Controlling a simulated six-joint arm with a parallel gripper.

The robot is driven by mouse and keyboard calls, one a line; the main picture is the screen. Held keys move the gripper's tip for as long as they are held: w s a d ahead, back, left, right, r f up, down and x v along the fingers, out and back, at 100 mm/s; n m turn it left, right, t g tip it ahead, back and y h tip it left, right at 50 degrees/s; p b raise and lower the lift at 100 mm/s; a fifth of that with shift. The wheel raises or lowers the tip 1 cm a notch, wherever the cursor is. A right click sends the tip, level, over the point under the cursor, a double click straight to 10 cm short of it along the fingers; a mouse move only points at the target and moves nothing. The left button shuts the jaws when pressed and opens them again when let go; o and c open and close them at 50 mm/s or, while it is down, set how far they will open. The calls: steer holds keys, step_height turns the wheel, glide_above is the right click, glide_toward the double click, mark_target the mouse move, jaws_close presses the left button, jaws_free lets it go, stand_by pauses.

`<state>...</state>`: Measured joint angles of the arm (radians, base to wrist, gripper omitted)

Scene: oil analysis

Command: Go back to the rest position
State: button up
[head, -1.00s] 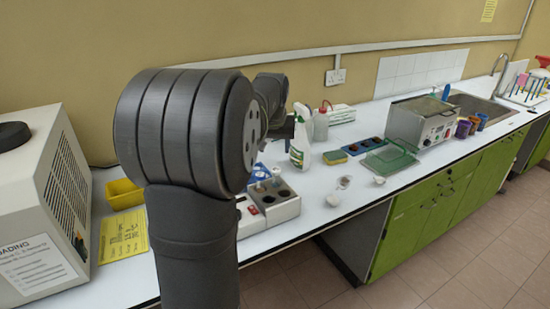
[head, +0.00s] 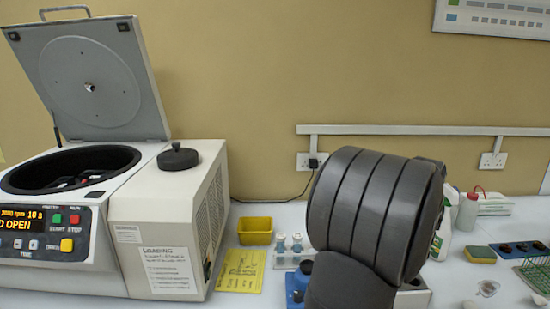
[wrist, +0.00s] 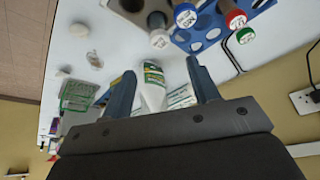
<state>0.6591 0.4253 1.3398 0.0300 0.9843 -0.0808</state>
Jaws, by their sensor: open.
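My gripper (wrist: 161,68) is open in the wrist view, with its two grey-blue fingers apart. A white spray bottle with a green label (wrist: 152,86) shows in the gap between the fingers, beyond them. Nothing is visibly held. In the head view my dark grey arm fills the right middle, and my gripper is hidden behind it or out of frame.
A centrifuge (head: 40,278) with its lid (head: 90,85) raised stands at left. A yellow tray (head: 255,231), a yellow note (head: 241,270) and capped vials (head: 288,243) lie nearby. The wrist view shows a blue rack (wrist: 213,36) with capped tubes.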

steer(key=x, duration=1.2)
steer(key=shift+w+f, duration=0.15)
steer(key=shift+f, duration=0.2)
steer(key=shift+r, duration=0.4)
